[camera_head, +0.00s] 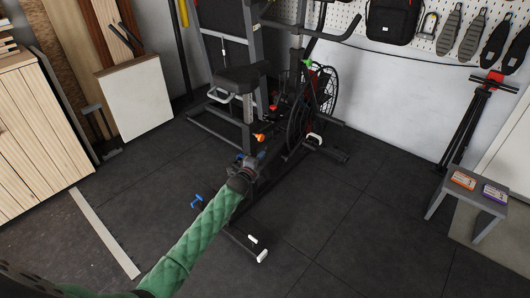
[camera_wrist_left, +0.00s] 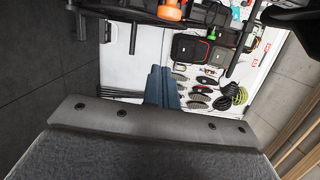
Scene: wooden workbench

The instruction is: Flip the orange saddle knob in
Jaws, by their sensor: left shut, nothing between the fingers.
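The orange saddle knob (camera_head: 260,138) sits low on the frame of the exercise bike, below the saddle (camera_head: 240,78), in the head view. It also shows at the top edge of the wrist view (camera_wrist_left: 170,9), partly cut off. My left gripper (camera_head: 249,158) is at the end of the green-sleeved arm, just below the knob in the head view. Its blue fingers (camera_wrist_left: 162,85) are shut and empty in the wrist view, with a visible gap in the picture between them and the knob. My right gripper is not in view.
The bike's fan wheel (camera_head: 318,100) stands to the right of the knob. A blue knob (camera_head: 197,201) shows left of my arm. A grey stool (camera_head: 468,203) with two small boxes stands at the right. The dark floor around the bike is mostly clear.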

